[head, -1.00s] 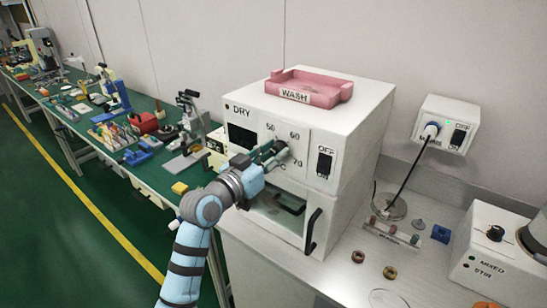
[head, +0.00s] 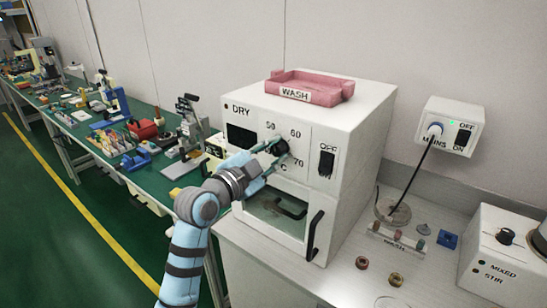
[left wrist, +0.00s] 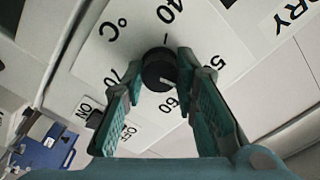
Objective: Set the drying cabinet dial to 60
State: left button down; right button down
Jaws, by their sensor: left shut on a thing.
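The white drying cabinet (head: 352,130) stands at the centre of the head view, with "DRY" printed on its front. Its black round dial (head: 281,147) sits among the numbers 50, 60 and 70. In the left wrist view the dial (left wrist: 159,68) is between my fingers, and its white mark appears to face the 60. My left gripper (head: 276,150) is shut on the dial; its two teal fingers (left wrist: 161,85) lie on either side of it. The fingers partly hide the panel around the dial. My right gripper is not in view.
A pink tray marked "WASH" (head: 308,84) lies on top of the cabinet. An OFF switch (head: 327,163) is right of the dial, and a door handle (head: 315,234) is below. A mains box (head: 449,124) is on the wall at right. A cluttered green bench (head: 180,170) runs left.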

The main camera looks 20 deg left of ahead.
pick_arm(q)
jog(key=m+b, duration=0.2)
jog(key=m, duration=0.3)
jog(key=shift+f+m, duration=0.1)
jog(key=shift+m, duration=0.2)
jog(key=m+b, duration=0.1)
jog(key=m, duration=0.3)
jog(key=shift+m+b, duration=0.3)
jog(key=shift+m, duration=0.1)
jog(key=c, duration=1.3)
grip_release()
jog(key=shift+s+a, duration=0.15)
jog(key=shift+s, duration=0.15)
jog(key=v, duration=1.1)
jog(key=shift+s, duration=0.2)
